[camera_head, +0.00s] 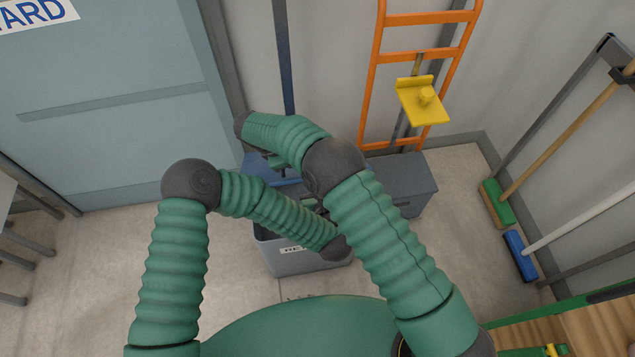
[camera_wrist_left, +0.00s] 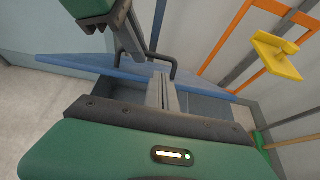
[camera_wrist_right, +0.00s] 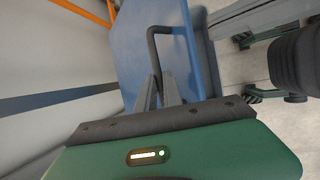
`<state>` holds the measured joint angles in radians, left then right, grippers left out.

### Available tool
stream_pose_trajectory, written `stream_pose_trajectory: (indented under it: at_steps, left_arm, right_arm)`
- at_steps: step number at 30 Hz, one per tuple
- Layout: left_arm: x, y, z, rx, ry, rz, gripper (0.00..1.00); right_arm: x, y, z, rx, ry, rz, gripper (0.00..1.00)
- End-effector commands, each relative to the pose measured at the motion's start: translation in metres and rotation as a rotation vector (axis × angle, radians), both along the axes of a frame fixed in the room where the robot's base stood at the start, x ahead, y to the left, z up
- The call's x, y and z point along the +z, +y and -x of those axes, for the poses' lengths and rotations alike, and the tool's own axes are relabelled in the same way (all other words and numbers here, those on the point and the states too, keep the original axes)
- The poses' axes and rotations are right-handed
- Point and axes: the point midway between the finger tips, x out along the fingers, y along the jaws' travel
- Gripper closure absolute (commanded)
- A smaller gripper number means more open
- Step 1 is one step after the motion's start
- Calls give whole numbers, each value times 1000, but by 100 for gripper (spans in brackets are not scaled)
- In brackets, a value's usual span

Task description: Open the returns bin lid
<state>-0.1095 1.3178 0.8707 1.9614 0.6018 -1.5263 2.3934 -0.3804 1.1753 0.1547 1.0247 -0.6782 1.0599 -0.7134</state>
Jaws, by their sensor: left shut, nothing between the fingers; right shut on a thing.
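The returns bin (camera_head: 300,263) is a grey box with a label on its front, partly hidden under my crossing arms. Its blue lid (camera_head: 262,172) shows behind the arms in the head view. In the left wrist view the lid (camera_wrist_left: 80,68) is seen nearly edge-on, tilted up from the bin. My right gripper (camera_wrist_right: 163,92) is shut on the lid's dark bar handle (camera_wrist_right: 152,45). My left gripper (camera_wrist_left: 162,85) is shut and empty, its fingertips close to the lid and below the handle (camera_wrist_left: 172,68). Both fingertips are hidden in the head view.
A grey box (camera_head: 410,187) stands right of the bin. An orange frame (camera_head: 370,85) with a yellow piece (camera_head: 423,103) is behind it at the wall. A green-headed broom (camera_head: 497,204) and blue-headed brush (camera_head: 520,256) stand right. The floor left of the bin is clear.

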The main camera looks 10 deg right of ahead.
Motion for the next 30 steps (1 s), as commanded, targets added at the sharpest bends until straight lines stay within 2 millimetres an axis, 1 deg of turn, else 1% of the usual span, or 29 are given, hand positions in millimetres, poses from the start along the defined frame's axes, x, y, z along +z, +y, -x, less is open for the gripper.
stream_pose_trajectory:
  at_steps: [1, 3, 6, 9, 13, 22, 28, 30]
  left_arm:
    - [-6, 1, -10, 2, -1, -2, 100]
    - [-12, 0, -23, 1, -1, -2, 100]
    - [-20, 0, -39, 0, -2, -2, 100]
    - [-26, 0, -50, -1, -1, -3, 100]
    - [-29, 0, -57, -3, 0, -4, 100]
    - [-29, 0, -58, -4, -1, -4, 100]
    - [-15, 0, -72, -2, -2, -1, 100]
    - [-13, 0, -74, -3, -1, -3, 100]
  right_arm:
    - [-2, -2, -2, 3, -5, 1, 100]
    - [-1, -2, -2, 3, -5, 1, 100]
    - [-1, -2, -2, 3, -5, 1, 100]
    - [-2, -2, -2, 3, -5, 1, 100]
    - [-2, -2, -2, 3, -5, 1, 100]
    - [-2, -2, -2, 3, -4, 1, 100]
    - [-2, -2, -2, 3, -4, 1, 100]
    - [-2, -2, -2, 3, -4, 1, 100]
